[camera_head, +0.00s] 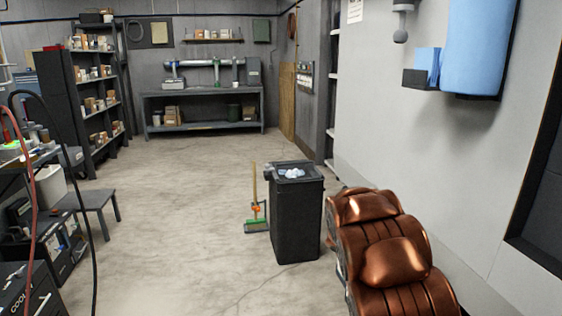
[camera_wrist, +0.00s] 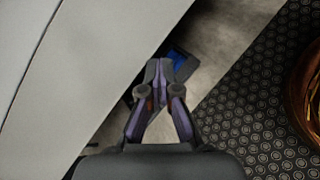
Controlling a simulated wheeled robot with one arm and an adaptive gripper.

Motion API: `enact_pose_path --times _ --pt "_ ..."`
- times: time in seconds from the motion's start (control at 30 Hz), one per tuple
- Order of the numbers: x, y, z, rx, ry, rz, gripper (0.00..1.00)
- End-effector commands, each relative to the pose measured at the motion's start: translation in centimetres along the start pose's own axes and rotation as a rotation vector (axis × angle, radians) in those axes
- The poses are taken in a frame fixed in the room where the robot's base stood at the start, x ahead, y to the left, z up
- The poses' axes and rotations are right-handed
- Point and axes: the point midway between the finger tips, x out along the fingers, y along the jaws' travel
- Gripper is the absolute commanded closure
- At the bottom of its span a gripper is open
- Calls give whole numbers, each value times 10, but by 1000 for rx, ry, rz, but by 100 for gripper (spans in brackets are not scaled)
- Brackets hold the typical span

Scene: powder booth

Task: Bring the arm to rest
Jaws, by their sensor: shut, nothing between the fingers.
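My gripper (camera_wrist: 158,68) shows in the wrist view, its two dark purple-grey fingers meeting at the tips. It is shut and holds nothing. Behind its fingertips is a small dark and blue item (camera_wrist: 181,60), partly hidden by the fingers. A pale grey flat surface (camera_wrist: 75,75) fills the left of the wrist view. I cannot see my arm or gripper in the head view.
A black bin (camera_head: 296,220) with white waste and a green-headed broom (camera_head: 255,224) stand mid-floor. A shiny copper-brown padded seat-like object (camera_head: 385,255) is close at the right. A studded dark mat (camera_wrist: 255,120) shows in the wrist view. The floor (camera_head: 185,215) left of the bin is clear.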

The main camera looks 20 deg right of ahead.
Motion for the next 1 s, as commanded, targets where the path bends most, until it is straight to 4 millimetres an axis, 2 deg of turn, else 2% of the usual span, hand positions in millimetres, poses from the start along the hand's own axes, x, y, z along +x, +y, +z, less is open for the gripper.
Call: enact_pose_path --times 0.03,0.3,0.67,1.0 --pt "-18 0 20 27 17 -19 100" --pt "-81 -31 84 153 111 -147 100" --pt "-164 -83 157 278 262 -332 100" --pt "-240 -140 221 340 419 -523 100"
